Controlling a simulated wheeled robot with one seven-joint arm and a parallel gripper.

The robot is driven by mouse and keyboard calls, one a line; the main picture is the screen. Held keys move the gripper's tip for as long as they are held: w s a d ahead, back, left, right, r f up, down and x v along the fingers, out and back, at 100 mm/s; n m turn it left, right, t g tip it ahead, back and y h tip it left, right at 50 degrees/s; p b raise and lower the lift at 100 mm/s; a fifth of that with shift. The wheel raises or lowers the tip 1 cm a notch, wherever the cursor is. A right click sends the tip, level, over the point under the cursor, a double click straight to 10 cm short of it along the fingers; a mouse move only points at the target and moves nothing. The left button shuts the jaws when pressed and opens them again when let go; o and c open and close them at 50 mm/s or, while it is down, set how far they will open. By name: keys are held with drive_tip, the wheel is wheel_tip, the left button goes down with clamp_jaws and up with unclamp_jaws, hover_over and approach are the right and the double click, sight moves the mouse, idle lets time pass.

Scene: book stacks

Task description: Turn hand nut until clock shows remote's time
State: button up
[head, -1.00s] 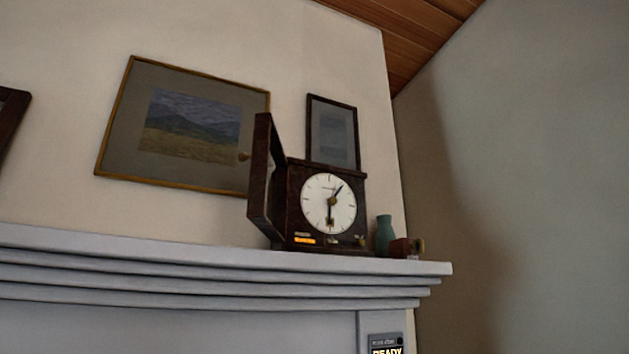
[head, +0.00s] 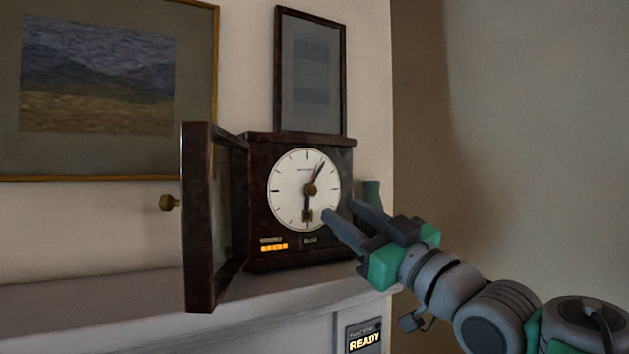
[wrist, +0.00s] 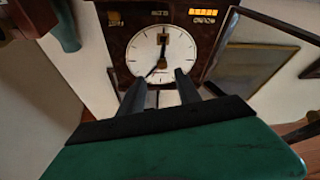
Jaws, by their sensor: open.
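The dark wooden clock (head: 262,190) stands on the mantel with its glass door (head: 212,215) swung open to the left. Its white dial (head: 290,205) has one hand pointing straight down and one pointing up and right, near one o'clock. The brass hand nut (head: 311,190) sits at the dial's centre. My gripper (head: 340,208) is open and empty in front of the dial's lower right, apart from the nut. In the wrist view the dial (wrist: 142,50) appears upside down, with my gripper's fingers (wrist: 160,78) spread before it. I see no readable time on any remote.
A panel reading READY (head: 365,338) is on the mantel's front below the clock. The mantel shelf (head: 90,305) is bare at left.

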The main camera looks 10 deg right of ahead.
sight(313, 190)
drive_tip(key=w+a+r+p, duration=0.1)
drive_tip(key=w+a+r, duration=0.1)
drive_tip(key=w, duration=0.1)
drive_tip(key=w+a+r+p, duration=0.1)
drive_tip(key=w+a, duration=0.1)
drive_tip(key=shift+p, duration=0.35)
drive_tip(key=shift+w+r, duration=0.1)
drive_tip(key=shift+w, duration=0.25)
drive_tip(key=shift+w+d, duration=0.15)
drive_tip(key=shift+d, duration=0.2)
drive_tip(key=shift+w+f, duration=0.2)
drive_tip(key=shift+a, duration=0.1)
drive_tip(key=shift+c, duration=0.7)
drive_tip(key=shift+s+r, duration=0.1)
drive_tip(key=shift+s, duration=0.1)
drive_tip(key=shift+c, duration=1.4)
clamp_jaws()
